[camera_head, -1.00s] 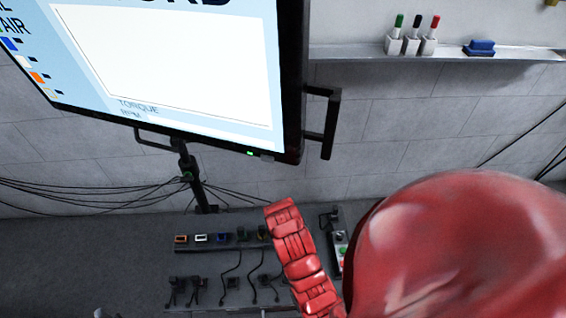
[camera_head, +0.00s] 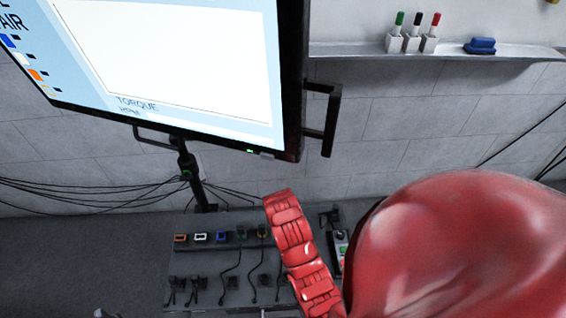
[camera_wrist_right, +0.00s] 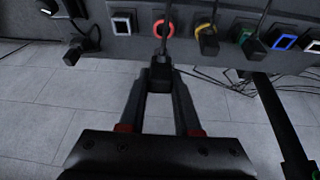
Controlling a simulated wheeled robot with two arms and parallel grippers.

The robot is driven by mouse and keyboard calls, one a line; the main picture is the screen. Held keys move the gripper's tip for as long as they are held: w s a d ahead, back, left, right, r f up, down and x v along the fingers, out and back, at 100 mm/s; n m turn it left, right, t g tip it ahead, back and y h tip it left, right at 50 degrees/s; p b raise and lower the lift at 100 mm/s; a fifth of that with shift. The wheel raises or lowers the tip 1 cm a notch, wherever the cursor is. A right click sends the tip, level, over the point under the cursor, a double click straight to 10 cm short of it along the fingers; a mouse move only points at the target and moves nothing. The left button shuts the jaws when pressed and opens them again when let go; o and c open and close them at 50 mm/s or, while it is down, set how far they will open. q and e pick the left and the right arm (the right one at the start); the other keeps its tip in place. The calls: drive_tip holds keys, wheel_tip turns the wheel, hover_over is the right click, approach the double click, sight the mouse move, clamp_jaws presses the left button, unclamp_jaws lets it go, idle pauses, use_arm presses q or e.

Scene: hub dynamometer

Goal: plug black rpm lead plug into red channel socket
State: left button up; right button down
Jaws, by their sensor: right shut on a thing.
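My right gripper (camera_wrist_right: 158,80) is shut on a black plug (camera_wrist_right: 160,72) in the right wrist view. A thin dark cord runs up from the plug across the round red channel socket (camera_wrist_right: 158,29). The plug body shows below the red ring, and I cannot tell how far it is from the socket face. In the head view, my red arm hides the right gripper, the held plug and the red socket.
The yellow socket (camera_wrist_right: 207,30) and green socket (camera_wrist_right: 243,34) beside the red one carry black plugs and cords. Orange (camera_head: 180,238), white (camera_head: 200,236) and blue (camera_head: 222,237) sockets look empty. Several black plugs (camera_head: 178,284) rest lower on the bench. A screen (camera_head: 180,70) stands above.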

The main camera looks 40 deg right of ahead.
drive_tip(key=shift+f+b, duration=1.15)
drive_tip(key=shift+f, duration=1.5)
drive_tip(key=shift+r, duration=0.1)
drive_tip(key=shift+w+d+r+g+y+p, duration=0.1)
drive_tip(key=shift+w+d+g+y+p, duration=0.2)
drive_tip(key=shift+g+y+p, duration=0.2)
drive_tip(key=shift+w+d+g+y, duration=0.15)
drive_tip(key=shift+g+y, duration=0.15)
drive_tip(key=shift+f, duration=0.35)
drive_tip(key=shift+s+b+x, duration=0.2)
drive_tip(key=shift+b+x, duration=0.45)
drive_tip(key=shift+x, duration=0.6)
drive_tip(key=shift+a, duration=0.2)
